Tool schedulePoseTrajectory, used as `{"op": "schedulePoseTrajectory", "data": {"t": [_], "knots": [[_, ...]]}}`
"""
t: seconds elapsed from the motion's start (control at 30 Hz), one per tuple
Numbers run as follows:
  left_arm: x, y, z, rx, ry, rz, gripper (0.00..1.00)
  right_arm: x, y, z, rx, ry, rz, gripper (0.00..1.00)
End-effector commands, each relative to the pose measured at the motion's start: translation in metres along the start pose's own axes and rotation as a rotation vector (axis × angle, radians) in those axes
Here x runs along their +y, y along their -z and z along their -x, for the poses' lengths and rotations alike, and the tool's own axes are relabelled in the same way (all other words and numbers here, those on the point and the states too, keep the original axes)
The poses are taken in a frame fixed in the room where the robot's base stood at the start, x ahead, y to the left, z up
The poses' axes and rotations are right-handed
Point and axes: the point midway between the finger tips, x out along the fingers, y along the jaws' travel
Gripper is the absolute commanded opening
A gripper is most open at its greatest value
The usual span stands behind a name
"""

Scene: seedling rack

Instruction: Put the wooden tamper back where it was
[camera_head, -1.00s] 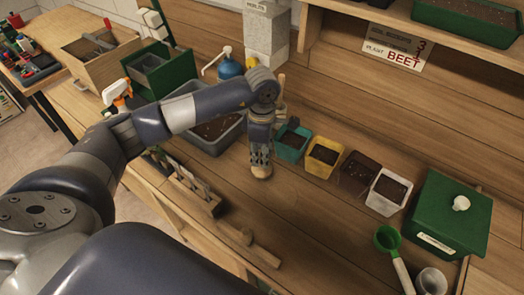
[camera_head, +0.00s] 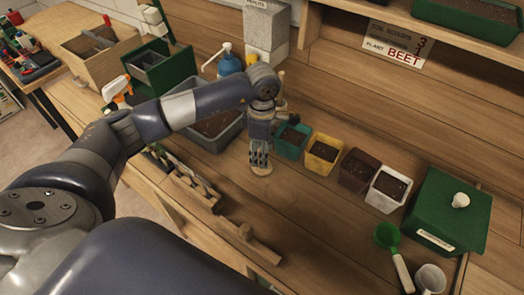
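The wooden tamper (camera_head: 261,170) shows as a pale round wooden end below the fingers of my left gripper (camera_head: 261,156). The gripper points down over the bench, left of and in front of the teal pot, and its fingers appear closed around the tamper. The rest of the tamper is hidden by the fingers and wrist. The tamper looks near upright, with its end at or just above the bench top; I cannot tell whether it touches. My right gripper is not in view.
A row of pots starts with the teal pot (camera_head: 291,142) and ends with the white pot (camera_head: 388,189). A grey tray (camera_head: 214,140) stands left, a green box (camera_head: 446,215) right.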

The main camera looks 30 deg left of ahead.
Motion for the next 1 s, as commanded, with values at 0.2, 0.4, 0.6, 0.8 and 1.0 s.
{"op": "schedulePoseTrajectory", "data": {"t": [0.2,0.4,0.6,0.8,1.0], "knots": [[0.002,-0.001,0.044,-0.003,-0.011,-0.002,0.46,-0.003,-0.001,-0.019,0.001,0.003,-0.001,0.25],[0.002,0.0,0.085,-0.003,-0.008,-0.001,0.46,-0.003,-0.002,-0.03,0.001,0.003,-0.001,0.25],[0.001,0.0,0.109,-0.001,-0.005,0.001,0.46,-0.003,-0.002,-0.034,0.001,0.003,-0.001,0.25],[0.0,0.0,0.115,-0.001,-0.002,0.0,0.46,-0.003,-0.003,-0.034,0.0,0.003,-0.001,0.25],[0.0,0.0,0.115,-0.001,-0.003,0.0,0.46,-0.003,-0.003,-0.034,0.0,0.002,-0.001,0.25]]}}
